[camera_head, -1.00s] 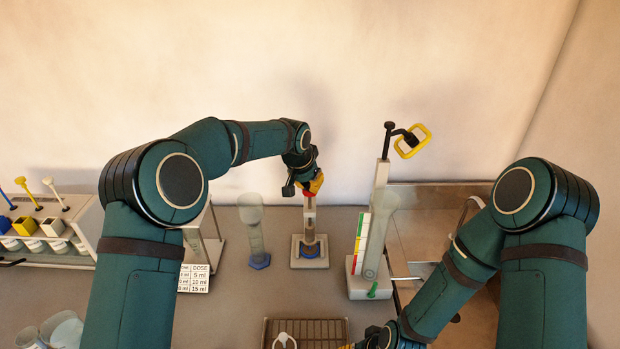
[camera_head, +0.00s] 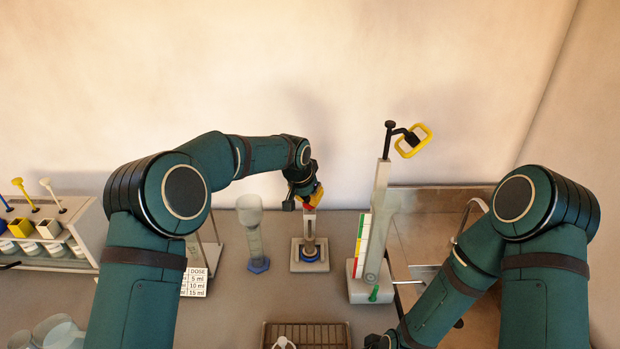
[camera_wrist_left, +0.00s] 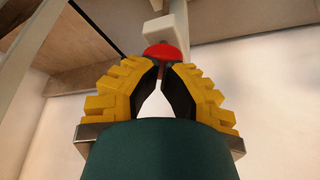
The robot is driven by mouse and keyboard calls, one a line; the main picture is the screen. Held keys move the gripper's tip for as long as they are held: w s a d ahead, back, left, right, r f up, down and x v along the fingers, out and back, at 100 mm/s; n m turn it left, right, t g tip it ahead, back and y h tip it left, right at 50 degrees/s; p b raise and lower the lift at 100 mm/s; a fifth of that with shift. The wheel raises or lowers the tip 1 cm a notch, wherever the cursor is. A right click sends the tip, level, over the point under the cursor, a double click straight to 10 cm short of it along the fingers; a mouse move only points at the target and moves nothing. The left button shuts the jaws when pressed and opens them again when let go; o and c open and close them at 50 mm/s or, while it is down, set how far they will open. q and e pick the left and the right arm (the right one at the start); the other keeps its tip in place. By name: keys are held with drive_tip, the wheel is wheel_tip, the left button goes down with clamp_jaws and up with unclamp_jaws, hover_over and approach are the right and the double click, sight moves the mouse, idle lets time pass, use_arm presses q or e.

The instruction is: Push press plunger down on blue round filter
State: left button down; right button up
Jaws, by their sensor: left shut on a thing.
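The press (camera_head: 310,243) stands upright on a pale square base at the middle of the bench. The blue round filter (camera_head: 310,252) is low in it, at the base. A red knob (camera_head: 309,208) tops the press plunger and shows in the left wrist view (camera_wrist_left: 165,52) at the fingertips. My left gripper (camera_head: 314,196) is above the press, its yellow fingers shut on the red knob; its fingers also show in the left wrist view (camera_wrist_left: 164,70). My right arm reaches the bottom edge of the head view, and its fingers are out of frame.
A clear funnel-topped cylinder (camera_head: 253,235) stands left of the press. A tall column with a colour scale (camera_head: 370,230) stands close on the right. A wire rack (camera_head: 318,334) lies in front, a bottle rack (camera_head: 50,232) at far left, and a sink (camera_head: 425,235) at right.

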use_arm(q)
drive_tip(key=shift+f, duration=0.25)
use_arm(e)
drive_tip(key=shift+s+f, duration=0.3)
drive_tip(key=shift+f, duration=0.05)
use_arm(q)
drive_tip(key=shift+w+a+r+p, duration=0.1)
drive_tip(key=shift+w+r+p, duration=0.1)
drive_tip(key=shift+r+p, duration=0.8)
use_arm(e)
drive_tip(key=shift+w+d+r, duration=0.1)
drive_tip(key=shift+d+r, duration=0.05)
drive_tip(key=shift+r, duration=0.5)
use_arm(q)
wheel_tip(320, 180, up, 4)
drive_tip(key=shift+r+p, duration=0.1)
drive_tip(key=shift+p, duration=1.05)
use_arm(e)
wheel_tip(320, 180, up, 3)
drive_tip(key=shift+w+r, duration=0.15)
drive_tip(key=shift+r+p, duration=1.4)
drive_tip(key=shift+r, duration=0.15)
use_arm(q)
wheel_tip(320, 180, up, 4)
drive_tip(key=shift+f, duration=0.1)
use_arm(e)
drive_tip(key=shift+f, duration=0.1)
